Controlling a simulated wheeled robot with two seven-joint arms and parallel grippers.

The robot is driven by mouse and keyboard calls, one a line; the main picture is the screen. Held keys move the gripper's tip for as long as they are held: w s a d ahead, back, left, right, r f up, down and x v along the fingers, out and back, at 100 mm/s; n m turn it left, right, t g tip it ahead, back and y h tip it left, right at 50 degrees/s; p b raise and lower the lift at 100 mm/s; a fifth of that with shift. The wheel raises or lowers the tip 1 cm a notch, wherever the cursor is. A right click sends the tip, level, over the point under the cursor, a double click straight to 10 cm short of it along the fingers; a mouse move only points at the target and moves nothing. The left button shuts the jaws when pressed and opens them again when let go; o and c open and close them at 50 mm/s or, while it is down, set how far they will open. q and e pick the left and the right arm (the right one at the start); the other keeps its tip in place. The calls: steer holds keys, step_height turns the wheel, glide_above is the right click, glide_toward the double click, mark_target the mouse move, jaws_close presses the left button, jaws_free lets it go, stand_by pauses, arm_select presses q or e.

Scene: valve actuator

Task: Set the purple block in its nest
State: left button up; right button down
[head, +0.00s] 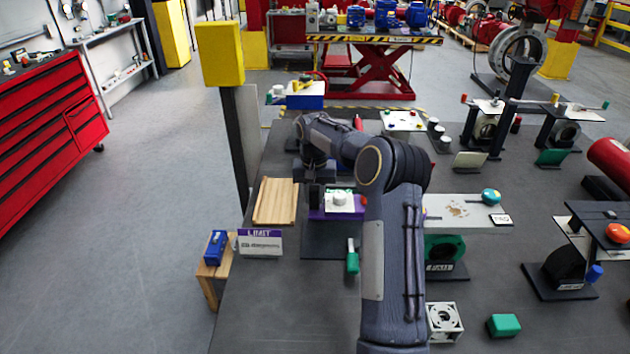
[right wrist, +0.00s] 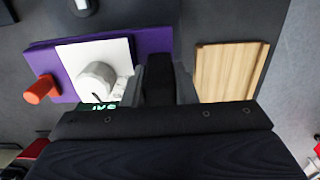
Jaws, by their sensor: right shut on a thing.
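The purple block (head: 318,214) is a flat body with a white top plate, a pale round knob and a red knob at its right end. It lies low over the dark bench. In the right wrist view the purple block (right wrist: 151,41) shows with its orange-red knob at the left. My right gripper (head: 316,192) reaches down at the block's left end. In the wrist view its fingers (right wrist: 160,78) are shut at that end; the exact contact is hidden. A wooden grooved tray (head: 275,201) lies just left of it; I cannot tell whether it is the nest. My left gripper is not in view.
A LIMIT sign (head: 260,243) stands in front of the tray. A green-handled item (head: 352,262) lies in front of the block. A pale plate (head: 460,211) with a teal knob is to the right. A post (head: 235,150) rises at the bench's left edge. The bench's front left is clear.

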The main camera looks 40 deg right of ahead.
mark_target(314, 209)
steer(key=shift+w, duration=0.1)
steer(key=shift+r, duration=0.2)
steer(key=shift+f, duration=0.2)
steer(key=shift+s+f+b, duration=0.2)
steer(key=shift+f+b, duration=0.1)
steer(key=shift+f, duration=0.1)
steer(key=shift+f+b, duration=1.4)
steer(key=shift+f, duration=1)
steer(key=shift+a+p, duration=0.1)
steer(key=shift+p, duration=0.2)
steer(key=shift+f+b, duration=0.7)
steer(key=shift+f, duration=0.35)
steer(key=c, duration=1.1)
jaws_free()
